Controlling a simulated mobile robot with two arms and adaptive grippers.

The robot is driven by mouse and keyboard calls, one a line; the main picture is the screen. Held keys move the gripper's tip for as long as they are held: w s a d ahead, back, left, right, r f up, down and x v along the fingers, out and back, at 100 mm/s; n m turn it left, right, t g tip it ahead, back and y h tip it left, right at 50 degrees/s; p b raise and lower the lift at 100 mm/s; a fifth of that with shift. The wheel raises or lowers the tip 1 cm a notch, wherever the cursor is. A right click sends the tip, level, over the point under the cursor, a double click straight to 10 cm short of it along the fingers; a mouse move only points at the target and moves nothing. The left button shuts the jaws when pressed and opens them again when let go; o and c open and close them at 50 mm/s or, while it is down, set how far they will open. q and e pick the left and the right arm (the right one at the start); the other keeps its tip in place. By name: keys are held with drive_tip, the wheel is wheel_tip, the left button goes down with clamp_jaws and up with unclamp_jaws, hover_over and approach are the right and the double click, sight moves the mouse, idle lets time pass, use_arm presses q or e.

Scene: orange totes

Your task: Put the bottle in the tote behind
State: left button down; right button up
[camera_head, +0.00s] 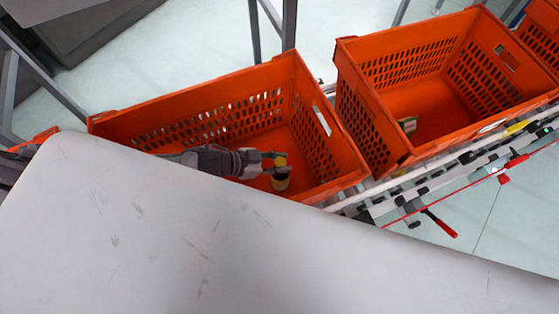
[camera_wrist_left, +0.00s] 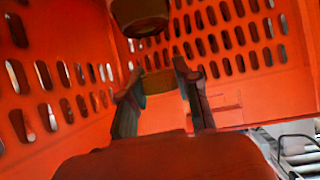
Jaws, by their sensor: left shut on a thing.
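My left gripper (camera_head: 270,164) reaches into the left orange tote (camera_head: 200,100) in the head view. It is shut on the bottle (camera_head: 281,183), a small yellowish one, near the tote's right end. In the left wrist view my left gripper (camera_wrist_left: 160,92) has a yellowish band of the bottle (camera_wrist_left: 158,82) between its fingertips. Orange slotted tote walls surround it there. I cannot tell if the bottle touches the tote floor. A dark round thing (camera_wrist_left: 140,14) shows at the top of that view; I cannot tell what it is. My right gripper is not in view.
Part of another tote (camera_head: 541,35) shows at the far right. Clamps with red handles (camera_head: 440,224) line the rail in front. A pale surface covers the foreground.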

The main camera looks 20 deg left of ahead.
use_arm(q)
drive_tip(key=c, duration=0.8)
unclamp_jaws()
drive_tip(key=shift+f, duration=0.1)
drive_tip(key=shift+s+a+r, duration=0.1)
drive_tip(key=shift+r, duration=0.1)
drive_tip(key=v, duration=1.1)
drive_tip(key=shift+s+a+r, duration=0.15)
drive_tip(key=shift+s+a, duration=0.05)
drive_tip(key=shift+a, duration=0.05)
